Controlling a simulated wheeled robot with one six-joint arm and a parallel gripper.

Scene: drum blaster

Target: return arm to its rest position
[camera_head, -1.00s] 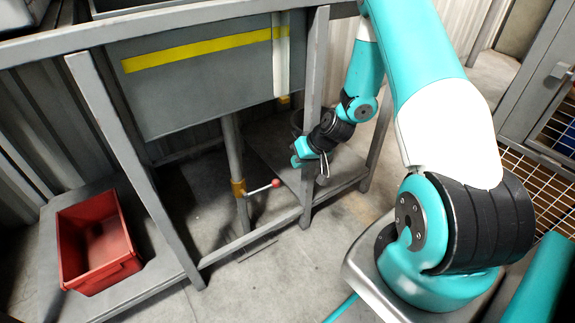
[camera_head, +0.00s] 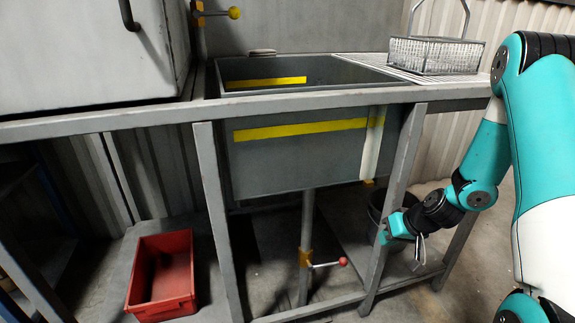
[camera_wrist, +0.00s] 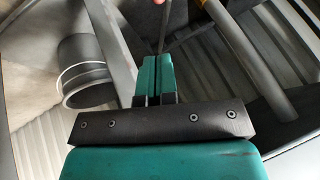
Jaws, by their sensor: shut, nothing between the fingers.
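My gripper (camera_head: 384,232) hangs low at the end of my bent arm, beside a front leg of the steel workstation frame (camera_head: 207,190). In the wrist view, its two teal fingers (camera_wrist: 152,74) are together with nothing between them. A lever with a red knob (camera_head: 343,261) is on a vertical pipe under the sink, left of and below my gripper. In the wrist view, the knob (camera_wrist: 158,2) shows at the top edge beyond the fingertips; I cannot tell how far off it is.
The sink tank (camera_head: 300,165) is above left of my gripper. A wire basket (camera_head: 435,56) stands on the right worktop. A dark bucket (camera_head: 377,208) is behind the gripper. A red bin (camera_head: 190,300) sits low at the left. A yellow-knobbed lever (camera_head: 234,12) is at the top.

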